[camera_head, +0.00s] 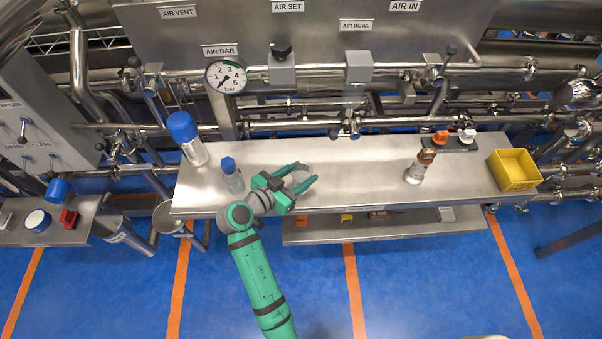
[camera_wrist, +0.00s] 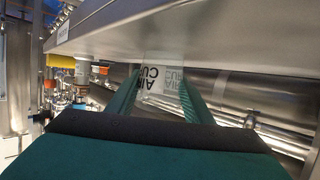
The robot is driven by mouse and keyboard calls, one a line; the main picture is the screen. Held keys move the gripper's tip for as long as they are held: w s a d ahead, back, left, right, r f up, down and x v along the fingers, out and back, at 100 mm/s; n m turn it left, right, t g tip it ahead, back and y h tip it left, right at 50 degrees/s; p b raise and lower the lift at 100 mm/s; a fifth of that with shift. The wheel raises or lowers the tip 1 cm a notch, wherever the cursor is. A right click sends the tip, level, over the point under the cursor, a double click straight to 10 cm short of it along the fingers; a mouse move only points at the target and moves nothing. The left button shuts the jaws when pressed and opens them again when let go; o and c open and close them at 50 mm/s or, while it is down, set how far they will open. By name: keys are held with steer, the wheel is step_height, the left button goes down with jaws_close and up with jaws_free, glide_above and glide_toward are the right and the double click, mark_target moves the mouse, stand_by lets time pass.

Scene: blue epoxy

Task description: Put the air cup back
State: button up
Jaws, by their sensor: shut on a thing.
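In the head view my gripper (camera_head: 303,182) is over the left-middle part of the steel bench, and the cup (camera_head: 302,172) shows faintly between the fingers. A grey block (camera_head: 359,67) sits on the pipework under the AIR BOWL label (camera_head: 356,25), up and to the right of my gripper.
The steel bench (camera_head: 370,180) is clear in the middle. A small blue-capped bottle (camera_head: 232,178) stands close left of my gripper, a larger one (camera_head: 192,145) farther left. Pipes and a gauge (camera_head: 226,76) line the back.

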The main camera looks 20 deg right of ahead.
steer(key=o, duration=1.1)
steer(key=shift+f, duration=0.1)
steer(key=shift+o, duration=0.2)
steer(key=v, duration=1.2)
